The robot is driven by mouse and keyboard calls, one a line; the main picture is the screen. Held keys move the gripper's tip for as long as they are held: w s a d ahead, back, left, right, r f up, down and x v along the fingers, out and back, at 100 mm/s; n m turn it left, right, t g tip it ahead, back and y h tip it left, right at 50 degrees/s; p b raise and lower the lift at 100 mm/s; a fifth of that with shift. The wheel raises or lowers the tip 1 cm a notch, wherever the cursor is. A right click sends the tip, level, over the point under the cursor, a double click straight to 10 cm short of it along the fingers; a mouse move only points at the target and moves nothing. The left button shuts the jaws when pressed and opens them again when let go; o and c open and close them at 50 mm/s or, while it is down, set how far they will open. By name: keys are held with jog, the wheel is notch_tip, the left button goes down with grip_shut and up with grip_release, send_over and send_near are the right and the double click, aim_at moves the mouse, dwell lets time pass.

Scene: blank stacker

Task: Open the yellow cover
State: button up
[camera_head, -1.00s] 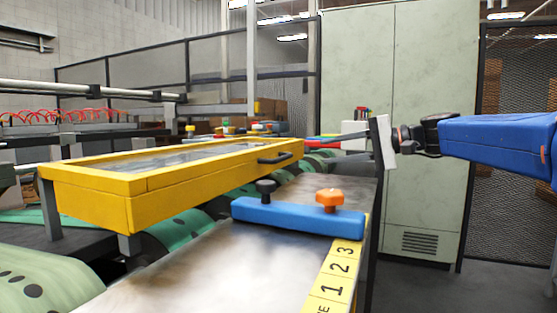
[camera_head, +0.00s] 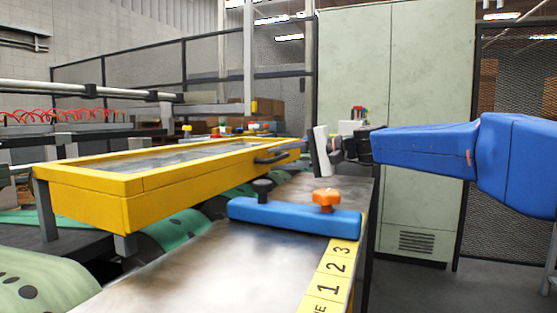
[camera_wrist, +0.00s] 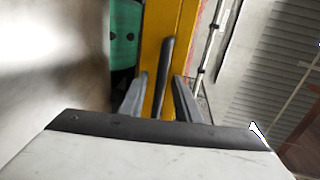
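The yellow cover (camera_head: 130,183) is a long yellow frame with a grey, see-through-looking top panel, lying level and shut over the machine at left. Its dark handle (camera_head: 272,156) is on the right end, and it shows as a dark bar in the wrist view (camera_wrist: 166,62). My gripper (camera_wrist: 160,82) has its two grey fingers apart, one on each side of the handle bar. A gap shows between the bar and the fingers.
A blue block (camera_head: 295,216) with an orange knob (camera_head: 326,198) and a black knob sits on the metal table (camera_head: 235,262) in front of the cover. Green perforated belts (camera_head: 45,285) run below the cover. A tall grey-green cabinet (camera_head: 425,80) stands behind my arm.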

jog(key=shift+a, duration=0.2)
grip_shut()
